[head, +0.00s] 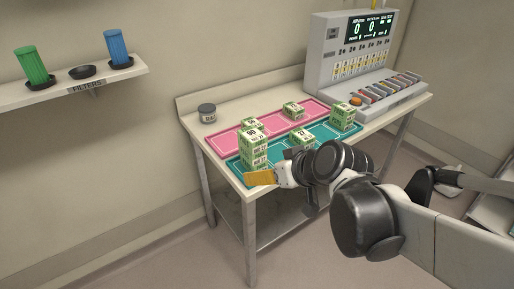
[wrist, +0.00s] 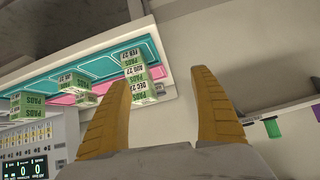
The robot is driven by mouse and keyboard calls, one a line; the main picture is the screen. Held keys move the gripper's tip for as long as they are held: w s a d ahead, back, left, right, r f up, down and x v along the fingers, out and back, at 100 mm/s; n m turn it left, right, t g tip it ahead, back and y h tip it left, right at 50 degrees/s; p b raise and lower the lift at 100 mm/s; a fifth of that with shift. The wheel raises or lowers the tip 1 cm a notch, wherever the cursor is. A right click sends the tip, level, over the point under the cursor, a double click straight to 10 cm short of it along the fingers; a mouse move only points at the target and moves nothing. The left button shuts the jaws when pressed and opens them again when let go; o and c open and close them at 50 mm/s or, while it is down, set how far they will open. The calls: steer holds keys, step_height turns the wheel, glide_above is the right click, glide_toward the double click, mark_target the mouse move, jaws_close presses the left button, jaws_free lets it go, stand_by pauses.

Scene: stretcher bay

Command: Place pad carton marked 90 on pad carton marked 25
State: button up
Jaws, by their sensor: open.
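Green-and-white pad cartons stand on two mats. In the head view a stack of cartons (head: 253,150) stands at the near left end of the teal mat; its top mark looks like 90. In the wrist view this stack (wrist: 134,68) shows by the left fingertip, partly hidden. Another carton (head: 302,137) on the teal mat is partly behind my arm; its mark looks like 27. A taller carton or stack (head: 342,116) stands at the far right. I cannot read 25 on any carton. My gripper (head: 262,178) is open and empty, beside the near stack; its fingers (wrist: 158,78) are wide apart.
The pink mat (head: 222,139) behind holds a carton (head: 293,109) and another (head: 249,122) partly hidden by the near stack. A grey tin (head: 207,112) stands at the table's left. A console (head: 352,55) stands at the back right. A filter shelf (head: 60,91) hangs left.

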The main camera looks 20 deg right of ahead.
steer(key=s+d+m+g+h, duration=0.1)
steer(key=s+m+g+h, duration=0.1)
steer(key=s, duration=0.8)
steer(key=shift+s+d+f+h, duration=0.2)
steer(key=shift+s+d+h, duration=0.15)
steer(key=shift+h, duration=0.25)
